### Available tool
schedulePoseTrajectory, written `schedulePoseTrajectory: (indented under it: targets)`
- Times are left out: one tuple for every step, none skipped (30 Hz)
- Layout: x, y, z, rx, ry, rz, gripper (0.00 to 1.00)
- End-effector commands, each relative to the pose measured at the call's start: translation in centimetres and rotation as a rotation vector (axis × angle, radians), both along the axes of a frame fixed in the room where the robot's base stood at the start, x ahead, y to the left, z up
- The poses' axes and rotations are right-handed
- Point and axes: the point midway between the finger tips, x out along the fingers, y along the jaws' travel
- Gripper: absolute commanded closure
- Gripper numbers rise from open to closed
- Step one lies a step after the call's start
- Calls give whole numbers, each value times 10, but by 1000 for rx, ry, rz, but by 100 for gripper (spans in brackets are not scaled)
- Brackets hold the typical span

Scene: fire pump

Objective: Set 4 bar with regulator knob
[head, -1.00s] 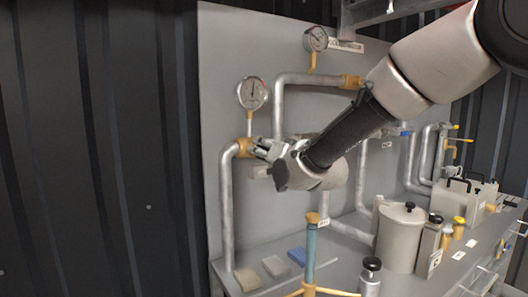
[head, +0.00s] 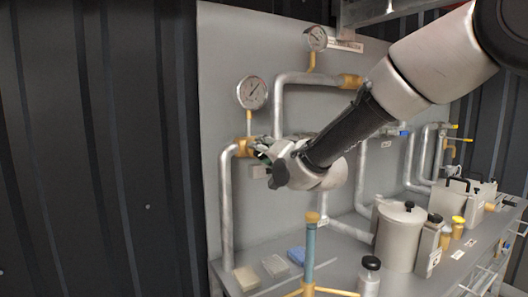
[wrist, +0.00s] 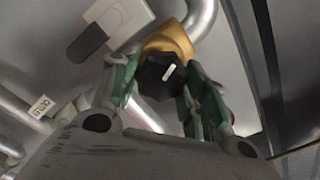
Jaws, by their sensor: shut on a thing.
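The regulator knob (wrist: 152,84) is black with a white mark and sits at a brass-coloured fitting (wrist: 172,40) in the wrist view. My gripper (wrist: 163,78) is shut on the knob, with a green-padded finger on each side. In the head view my gripper (head: 262,150) is at the brass fitting (head: 243,147) on the left pipe, and the knob is hidden there. The round pressure gauge (head: 252,92) stands directly above that fitting. Its needle leans up and to the right; the scale numbers are too small to read.
A second gauge (head: 317,38) is higher on the grey panel (head: 230,50). A white block with a dark grey tab (wrist: 88,42) is close to my left finger.

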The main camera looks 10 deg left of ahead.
Motion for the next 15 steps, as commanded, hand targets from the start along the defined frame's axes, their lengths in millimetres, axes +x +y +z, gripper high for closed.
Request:
schedulePoseTrajectory:
  targets:
    - [0, 0, 0, -1, 1, -1, 79]
    - [0, -1, 0, -1, 1, -1, 79]
    - [0, -1, 0, -1, 1, -1, 79]
    - [0, -1, 0, -1, 1, -1, 54]
    - [0, -1, 0, -1, 1, -1, 48]
    - [0, -1, 0, -1, 1, -1, 41]
    - [0, 0, 0, -1, 1, -1, 36]
    - [0, 0, 0, -1, 1, -1, 33]
    - [0, 0, -1, -1, 1, -1, 33]
    - [0, 0, -1, -1, 1, -1, 33]
    - [0, 0, -1, -2, 2, 0, 33]
    - [0, 0, -1, -2, 2, -1, 33]
    - [0, 0, -1, -2, 2, -1, 33]
    - [0, 0, -1, -2, 2, -1, 33]
    - [0, 0, -2, -2, 2, -1, 33]
